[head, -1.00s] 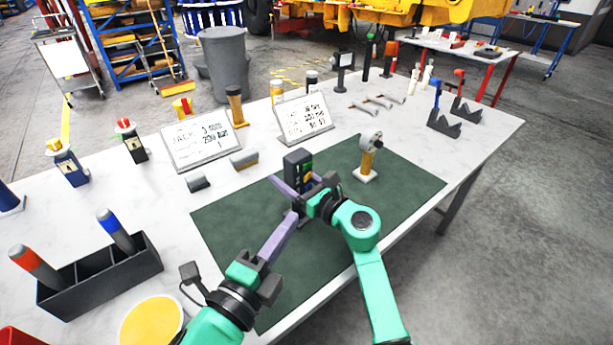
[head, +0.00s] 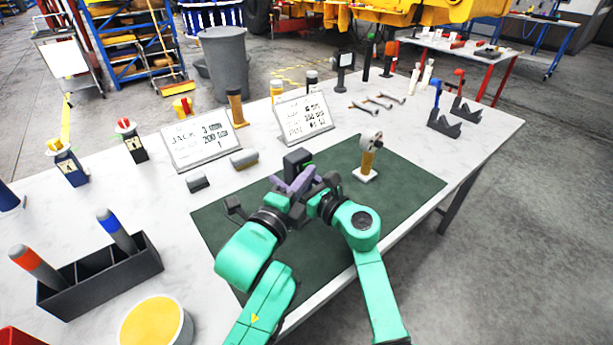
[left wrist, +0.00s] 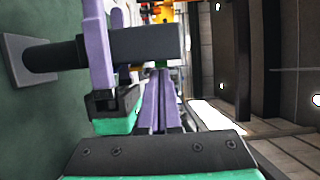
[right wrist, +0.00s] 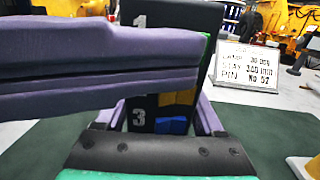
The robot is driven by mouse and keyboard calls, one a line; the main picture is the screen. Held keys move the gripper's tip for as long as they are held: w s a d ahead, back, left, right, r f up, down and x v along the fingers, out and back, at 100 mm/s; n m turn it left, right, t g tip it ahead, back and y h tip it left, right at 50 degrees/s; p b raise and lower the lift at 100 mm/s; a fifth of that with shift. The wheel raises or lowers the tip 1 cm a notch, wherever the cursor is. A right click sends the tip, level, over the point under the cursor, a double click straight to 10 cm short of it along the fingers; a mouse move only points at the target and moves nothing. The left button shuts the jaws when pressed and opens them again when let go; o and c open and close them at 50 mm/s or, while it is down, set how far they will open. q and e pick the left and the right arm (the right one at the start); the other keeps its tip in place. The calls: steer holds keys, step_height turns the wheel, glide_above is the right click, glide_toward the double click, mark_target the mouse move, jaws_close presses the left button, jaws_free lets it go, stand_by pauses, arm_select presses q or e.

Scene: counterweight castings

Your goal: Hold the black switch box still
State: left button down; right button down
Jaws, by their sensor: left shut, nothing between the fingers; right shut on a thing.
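The black switch box (head: 297,158) stands upright on the green mat, partly hidden in the head view by my grippers. In the right wrist view the box (right wrist: 158,75) shows white numerals 1 and 3 and yellow and blue switches. My right gripper (head: 290,182) is shut on the box, a finger at each side; one finger (left wrist: 97,45) also shows in the left wrist view. There the box's stem and grey base plate (left wrist: 29,60) lie at the left. My left gripper (left wrist: 160,78) is shut and empty, its fingers crossing close in front of the box's face; contact is unclear.
The green mat (head: 240,235) lies on a white table. A round-headed gauge on a wooden handle (head: 368,158) stands right of the box. Two written signs (head: 200,143) (head: 304,118) stand behind. A dark caddy (head: 100,275) and a yellow-topped tub (head: 155,322) are at the left.

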arm_select(q)
steer(key=shift+w, duration=0.3)
steer(key=v, duration=1.2)
steer(key=shift+d, duration=0.1)
arm_select(e)
jaws_free()
steer(key=shift+s+d, duration=0.1)
